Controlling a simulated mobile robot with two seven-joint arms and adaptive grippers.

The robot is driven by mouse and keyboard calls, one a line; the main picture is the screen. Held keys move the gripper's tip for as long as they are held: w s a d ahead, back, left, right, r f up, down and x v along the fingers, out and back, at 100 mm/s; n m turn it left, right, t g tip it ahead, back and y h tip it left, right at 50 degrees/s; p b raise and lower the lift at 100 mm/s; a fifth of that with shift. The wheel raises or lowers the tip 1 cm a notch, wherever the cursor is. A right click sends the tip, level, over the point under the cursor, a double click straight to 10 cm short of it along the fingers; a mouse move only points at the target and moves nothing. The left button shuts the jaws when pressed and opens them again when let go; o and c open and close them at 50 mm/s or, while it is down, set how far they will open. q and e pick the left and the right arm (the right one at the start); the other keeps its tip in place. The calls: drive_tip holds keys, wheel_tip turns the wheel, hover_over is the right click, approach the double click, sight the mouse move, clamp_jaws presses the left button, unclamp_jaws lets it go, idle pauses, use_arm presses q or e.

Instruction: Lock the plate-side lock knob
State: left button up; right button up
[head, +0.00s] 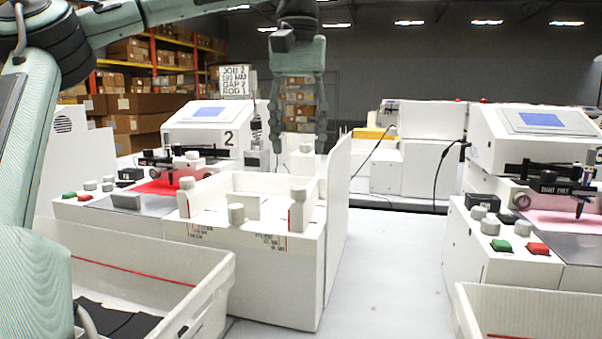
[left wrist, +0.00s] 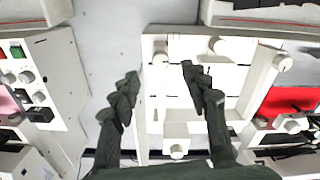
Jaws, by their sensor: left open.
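A white fixture box (head: 245,240) stands in the middle, with several pale round knobs. In the head view, one knob sits at its front right corner (head: 298,193), one at the front middle (head: 236,213), one at the front left (head: 186,183), and one at the back right (head: 305,148). Labels on its front are too small to read, so I cannot tell which is the plate-side lock knob. My left gripper (head: 297,142) is open, pointing down above the box's back right. In the left wrist view its spread fingers (left wrist: 160,78) straddle the box's side wall; nothing is held. My right gripper is out of view.
Plotter 2 (head: 205,125) with a red sheet (head: 165,186) is left of the box; another plotter (head: 530,140) stands at right. A white tray (head: 140,262) is in front at left. A tall white panel (head: 338,200) borders the box's right; bare table (head: 385,260) lies beyond.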

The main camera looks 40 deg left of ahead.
sight(298, 188)
use_arm(q)
drive_tip(key=shift+w+a, duration=0.2)
drive_tip(key=shift+w+a+f, duration=0.1)
drive_tip(key=shift+f, duration=0.1)
wheel_tip(298, 188, down, 7)
drive_tip(key=shift+f, duration=0.15)
clamp_jaws()
idle(0.3)
